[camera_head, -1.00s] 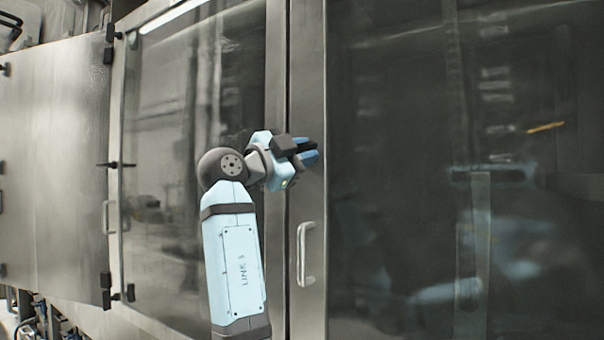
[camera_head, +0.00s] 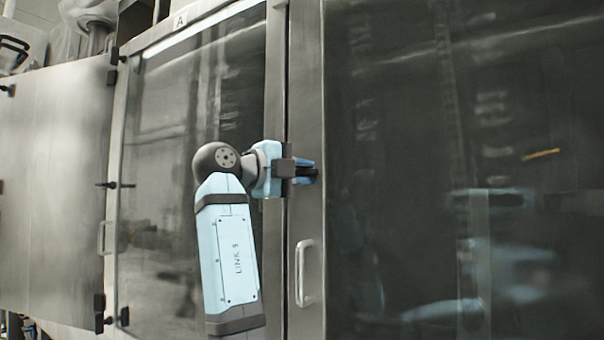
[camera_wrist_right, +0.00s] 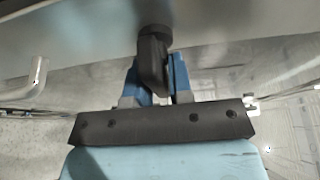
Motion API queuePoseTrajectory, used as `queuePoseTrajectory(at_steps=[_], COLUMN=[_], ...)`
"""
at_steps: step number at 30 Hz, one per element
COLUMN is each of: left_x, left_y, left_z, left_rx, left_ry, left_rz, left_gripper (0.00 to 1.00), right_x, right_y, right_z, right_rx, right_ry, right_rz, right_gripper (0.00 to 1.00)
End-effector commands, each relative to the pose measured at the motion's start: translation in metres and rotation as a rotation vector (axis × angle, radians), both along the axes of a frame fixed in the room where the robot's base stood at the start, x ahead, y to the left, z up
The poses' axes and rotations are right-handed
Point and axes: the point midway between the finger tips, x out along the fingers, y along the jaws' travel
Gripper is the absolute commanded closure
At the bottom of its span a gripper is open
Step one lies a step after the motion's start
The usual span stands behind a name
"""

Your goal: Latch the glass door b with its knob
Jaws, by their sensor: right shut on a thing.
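The glass door b, a large dark pane (camera_head: 440,120) in a grey metal frame, fills the right of the head view. Its knob is a small black handle; it shows in the right wrist view (camera_wrist_right: 152,58) on the metal frame, and only its tip (camera_head: 313,174) shows in the head view. My right gripper (camera_head: 303,171) is at the door's left frame. In the wrist view its blue fingers (camera_wrist_right: 158,82) stand on either side of the knob, shut on it. My left gripper is not in view.
A metal pull handle (camera_head: 304,273) is below the gripper on the same frame. To the left is another glass door (camera_head: 165,120) marked A, with its own handle (camera_head: 103,238) and black latches, then a plain metal panel (camera_head: 45,180).

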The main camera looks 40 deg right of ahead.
Motion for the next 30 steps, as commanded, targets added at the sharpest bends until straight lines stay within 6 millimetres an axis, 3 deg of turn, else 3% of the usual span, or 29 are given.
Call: queuePoseTrajectory(at_steps=[14, 15, 17, 26, 30], left_x=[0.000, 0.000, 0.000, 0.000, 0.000], left_y=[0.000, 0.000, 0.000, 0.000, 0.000], left_z=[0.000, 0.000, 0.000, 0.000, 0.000], left_rx=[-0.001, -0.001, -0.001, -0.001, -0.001], left_ry=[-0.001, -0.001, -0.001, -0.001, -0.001], left_rz=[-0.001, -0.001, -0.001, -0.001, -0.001], left_gripper=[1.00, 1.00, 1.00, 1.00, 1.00], right_x=[0.000, 0.000, 0.000, 0.000, 0.001], right_y=[0.000, 0.000, 0.000, 0.001, 0.013], right_z=[0.002, 0.002, 0.002, 0.001, 0.001], right_rx=[0.003, 0.003, 0.003, 0.005, 0.005], right_ry=[-0.017, -0.016, -0.016, -0.015, -0.014], right_rz=[0.002, 0.002, 0.002, 0.001, 0.004], right_gripper=[1.00, 0.78, 0.64, 0.62, 0.62])
